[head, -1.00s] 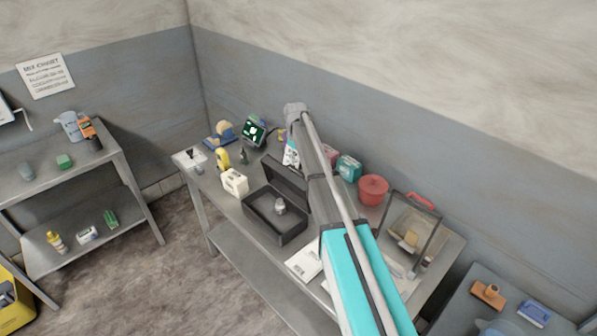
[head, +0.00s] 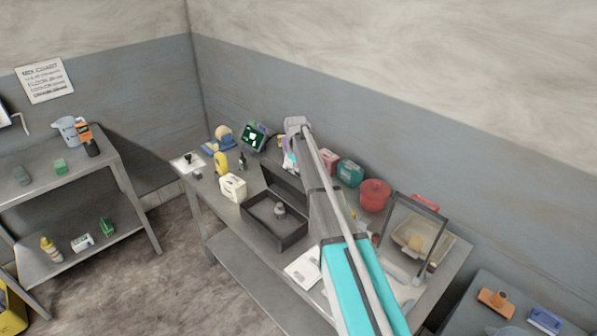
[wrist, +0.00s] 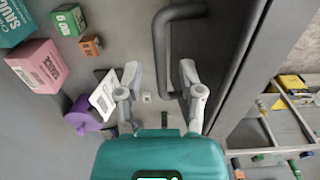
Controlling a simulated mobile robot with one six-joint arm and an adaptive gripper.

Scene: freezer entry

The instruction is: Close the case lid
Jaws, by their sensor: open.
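The dark grey case (head: 277,234) lies on the table with its lid (head: 284,178) raised at the back edge. A small grey weight-like object (head: 280,210) sits inside the case. My arm hides the right end of the lid. In the wrist view a dark panel, apparently the lid (wrist: 225,40), runs along the right side and carries a grey U-shaped handle (wrist: 160,45). My gripper (wrist: 160,76) is open, and the handle's long bar lies between its two fingers in the picture. I cannot tell whether they touch it.
Behind the lid stand a pink box (wrist: 38,66), a green box (wrist: 70,19), a small orange box (wrist: 91,45) and a purple item (wrist: 82,115) with a white tag. A red pot (head: 375,194) stands to the right.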

